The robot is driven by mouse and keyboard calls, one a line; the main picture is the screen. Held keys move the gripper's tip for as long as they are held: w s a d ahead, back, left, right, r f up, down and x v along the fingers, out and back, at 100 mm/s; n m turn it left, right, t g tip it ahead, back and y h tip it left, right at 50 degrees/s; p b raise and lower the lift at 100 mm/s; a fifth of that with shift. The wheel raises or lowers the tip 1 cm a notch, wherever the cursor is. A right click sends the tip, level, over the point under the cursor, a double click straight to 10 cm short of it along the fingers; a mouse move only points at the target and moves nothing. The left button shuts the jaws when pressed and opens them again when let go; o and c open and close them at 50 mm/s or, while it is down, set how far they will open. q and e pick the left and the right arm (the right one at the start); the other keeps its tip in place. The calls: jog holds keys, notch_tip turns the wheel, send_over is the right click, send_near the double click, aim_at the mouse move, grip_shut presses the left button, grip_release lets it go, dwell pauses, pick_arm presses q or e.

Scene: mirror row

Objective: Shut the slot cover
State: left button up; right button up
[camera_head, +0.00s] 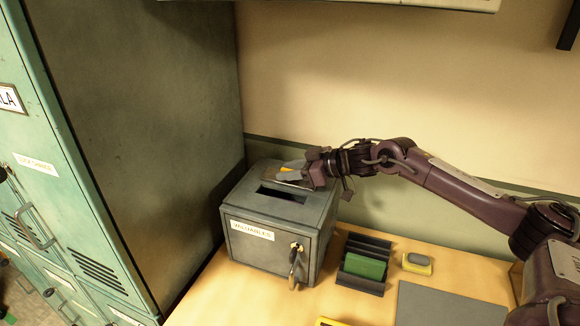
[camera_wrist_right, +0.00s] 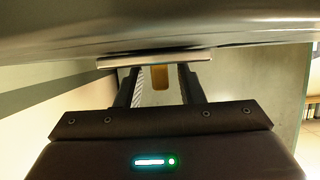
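The grey-green box labelled VALUABLES (camera_head: 265,240) stands on the table against the cabinet. The dark slot (camera_head: 282,195) in its top is uncovered. The slot cover (camera_head: 291,174), a grey plate with a yellow part, lies behind the slot on the box top, partly hidden by my right gripper. My right gripper (camera_head: 300,174) is low over the back of the top. In the right wrist view its fingers (camera_wrist_right: 160,88) are apart, with a yellow-brown tab (camera_wrist_right: 160,77) between them and visible gaps. A thin plate edge (camera_wrist_right: 155,60) crosses near the fingertips. My left gripper is not in view.
A key or padlock (camera_head: 295,265) hangs on the box front. To the right are a dark rack with a green block (camera_head: 364,266), a yellow-grey block (camera_head: 417,263) and a grey mat (camera_head: 450,305). A tall green cabinet (camera_head: 130,130) stands close on the left.

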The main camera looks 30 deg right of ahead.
aim_at(281, 184)
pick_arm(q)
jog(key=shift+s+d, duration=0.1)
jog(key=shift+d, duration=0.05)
pick_arm(e)
grip_shut()
jog(key=shift+a, duration=0.1)
jog(key=s+a+p, duration=0.1)
jog(key=s+a, duration=0.3)
jog(key=shift+a, duration=0.15)
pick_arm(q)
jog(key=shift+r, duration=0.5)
pick_arm(e)
jog(key=shift+a+f, duration=0.1)
jog(key=shift+f, duration=0.05)
